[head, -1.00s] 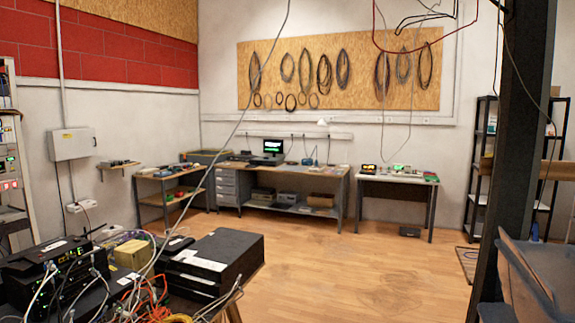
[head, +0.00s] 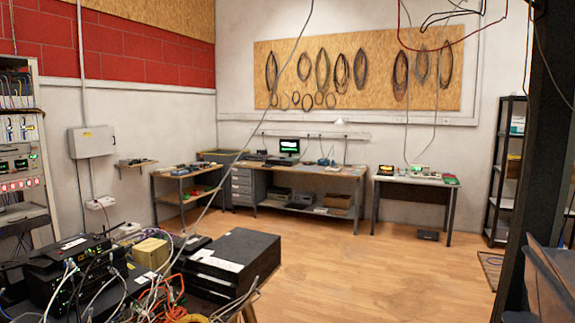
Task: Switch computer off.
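A computer with a lit screen (head: 289,146) stands on the long workbench (head: 313,172) against the far wall. The screen shows green on black. It is too small to make out a power switch. A smaller device with a green display (head: 420,170) sits on the table (head: 415,181) to the right of the bench. My gripper is not in view.
A near table at lower left holds black boxes (head: 225,262), network gear (head: 75,260) and tangled cables. An equipment rack (head: 20,160) stands at far left. A dark pillar (head: 545,150) rises at right. Open wooden floor (head: 380,265) lies between me and the benches.

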